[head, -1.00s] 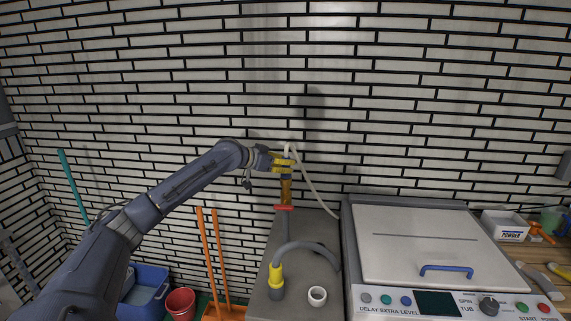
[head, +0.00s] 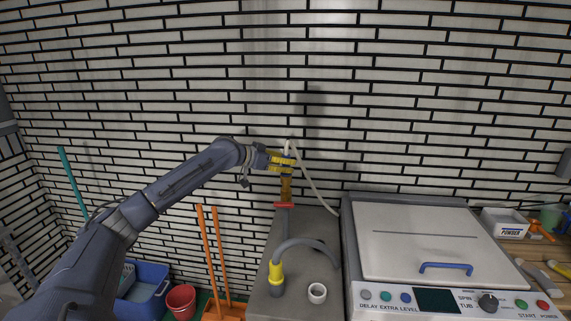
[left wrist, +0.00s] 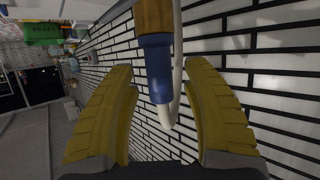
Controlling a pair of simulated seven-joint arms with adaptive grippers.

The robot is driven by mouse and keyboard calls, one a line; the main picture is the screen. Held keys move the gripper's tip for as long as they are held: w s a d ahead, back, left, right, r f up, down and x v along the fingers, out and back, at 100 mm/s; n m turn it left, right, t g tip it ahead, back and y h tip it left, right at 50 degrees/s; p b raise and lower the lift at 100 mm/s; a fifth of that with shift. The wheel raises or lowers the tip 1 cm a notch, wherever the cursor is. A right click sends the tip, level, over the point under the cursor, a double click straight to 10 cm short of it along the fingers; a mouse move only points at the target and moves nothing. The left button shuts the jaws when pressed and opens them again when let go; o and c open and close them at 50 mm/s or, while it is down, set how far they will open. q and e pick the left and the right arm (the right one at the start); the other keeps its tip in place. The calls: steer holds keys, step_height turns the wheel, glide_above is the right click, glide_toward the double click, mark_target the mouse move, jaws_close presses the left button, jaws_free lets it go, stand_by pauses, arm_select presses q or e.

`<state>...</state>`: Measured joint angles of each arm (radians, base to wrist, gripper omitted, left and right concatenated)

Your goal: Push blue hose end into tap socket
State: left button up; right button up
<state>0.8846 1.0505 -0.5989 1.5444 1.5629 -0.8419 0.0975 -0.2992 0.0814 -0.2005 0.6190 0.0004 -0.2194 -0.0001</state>
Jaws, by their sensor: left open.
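The blue hose end (left wrist: 158,72) is a blue sleeve in the left wrist view, in line with the brass tap socket (left wrist: 153,18) and meeting it with no visible gap. How deep it sits inside cannot be told. A white hose (left wrist: 176,75) runs from its far end and loops back. My left gripper (left wrist: 163,110) is open, its yellow fingers on both sides of the hose end, with space at each side. In the head view the gripper (head: 281,163) is at the top of the brass tap (head: 286,188), which has a red handle (head: 284,205). My right gripper is not in view.
The washing machine (head: 420,240) stands right. The brick wall is close behind. Orange handles (head: 207,245) and buckets are at lower left.

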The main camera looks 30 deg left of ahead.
arm_select(q)
steer(key=v, duration=1.1)
stand_by(0.4)
